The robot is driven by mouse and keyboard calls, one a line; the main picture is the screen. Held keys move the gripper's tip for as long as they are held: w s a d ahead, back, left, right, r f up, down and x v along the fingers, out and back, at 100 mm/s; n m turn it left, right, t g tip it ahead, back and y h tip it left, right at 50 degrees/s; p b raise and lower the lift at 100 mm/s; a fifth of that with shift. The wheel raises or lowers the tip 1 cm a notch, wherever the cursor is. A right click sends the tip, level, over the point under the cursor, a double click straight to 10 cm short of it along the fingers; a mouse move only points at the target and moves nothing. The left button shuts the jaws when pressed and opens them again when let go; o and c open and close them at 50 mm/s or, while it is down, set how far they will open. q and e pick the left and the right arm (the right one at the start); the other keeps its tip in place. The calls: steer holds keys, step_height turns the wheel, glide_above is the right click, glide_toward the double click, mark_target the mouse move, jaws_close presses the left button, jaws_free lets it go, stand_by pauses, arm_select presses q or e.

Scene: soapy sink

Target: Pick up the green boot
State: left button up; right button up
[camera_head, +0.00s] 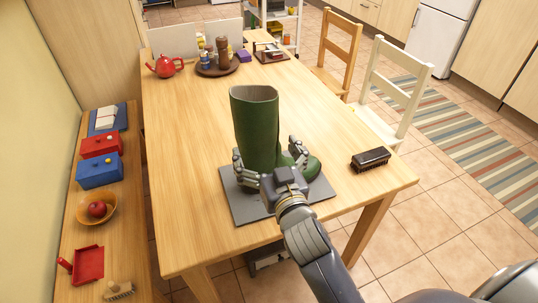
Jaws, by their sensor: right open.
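The green boot (256,126) stands upright on a grey mat (243,206) near the front of the wooden table, its toe pointing right. My right gripper (268,166) comes in from the bottom right and is low at the front of the boot. Its fingers are spread apart, one at the left of the boot's ankle and one in front of the foot at the right. The palm hides part of the boot's lower front. I cannot tell whether the fingers touch it. My left gripper is not in view.
A red teapot (165,66) and a round tray (217,70) with bottles stand at the back. Chairs stand along the right side. The table's left half is clear.

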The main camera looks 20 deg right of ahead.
steer(key=shift+w+d+f+p, duration=0.1)
steer(key=shift+w+p, duration=0.15)
steer(key=shift+w, duration=1.3)
steer(key=shift+w+d+p, duration=0.1)
steer(key=shift+w+p, duration=0.15)
steer(key=shift+w, duration=1.3)
steer(key=c, duration=1.6)
steer(key=shift+c, duration=0.2)
steer(key=shift+r, duration=0.2)
